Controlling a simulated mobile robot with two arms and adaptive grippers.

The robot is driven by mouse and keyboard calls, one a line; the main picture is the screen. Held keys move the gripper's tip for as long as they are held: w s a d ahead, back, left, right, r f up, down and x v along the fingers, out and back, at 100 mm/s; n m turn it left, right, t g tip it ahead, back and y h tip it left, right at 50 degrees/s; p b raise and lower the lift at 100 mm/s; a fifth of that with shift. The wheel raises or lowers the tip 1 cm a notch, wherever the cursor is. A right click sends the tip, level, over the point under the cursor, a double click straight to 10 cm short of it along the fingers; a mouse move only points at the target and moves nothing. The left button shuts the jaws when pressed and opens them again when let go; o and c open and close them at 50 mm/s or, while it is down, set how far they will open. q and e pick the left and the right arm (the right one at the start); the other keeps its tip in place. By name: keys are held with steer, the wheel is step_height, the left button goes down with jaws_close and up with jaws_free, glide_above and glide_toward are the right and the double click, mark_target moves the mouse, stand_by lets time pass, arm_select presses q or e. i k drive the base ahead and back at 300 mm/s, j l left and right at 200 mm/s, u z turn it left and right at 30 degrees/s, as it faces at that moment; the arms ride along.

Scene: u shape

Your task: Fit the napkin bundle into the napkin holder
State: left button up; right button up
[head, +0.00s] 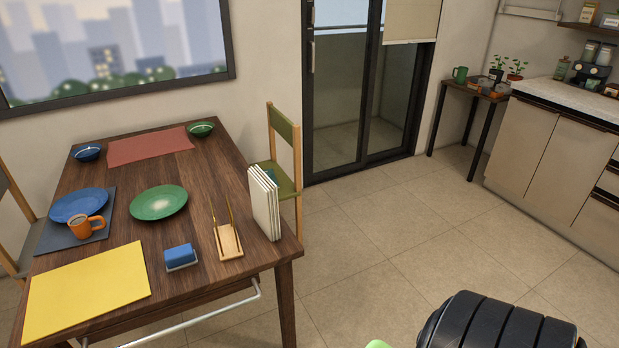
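The napkin bundle (265,203) looks like a white stack of several thin layers. It stands upright near the right edge of the wooden dining table. The napkin holder (229,242) sits just left of it, apart from it. It has a light wooden base with thin brass-coloured uprights, and nothing stands in it. Neither gripper shows in the head view. A dark ribbed part, which seems to be mine, fills the bottom right corner.
The table (200,292) also holds a yellow placemat (88,290), a blue butter-dish-like box (180,256), a green plate (159,202), a blue plate (78,205), an orange mug (86,226) and bowls. A chair (284,150) stands behind its right side. The floor (400,220) to the right is clear.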

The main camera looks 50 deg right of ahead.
mark_target(230, 246)
steer(key=z, duration=1.2)
steer(key=j, duration=0.3)
steer(key=i+j, duration=0.15)
steer(key=j, duration=0.15)
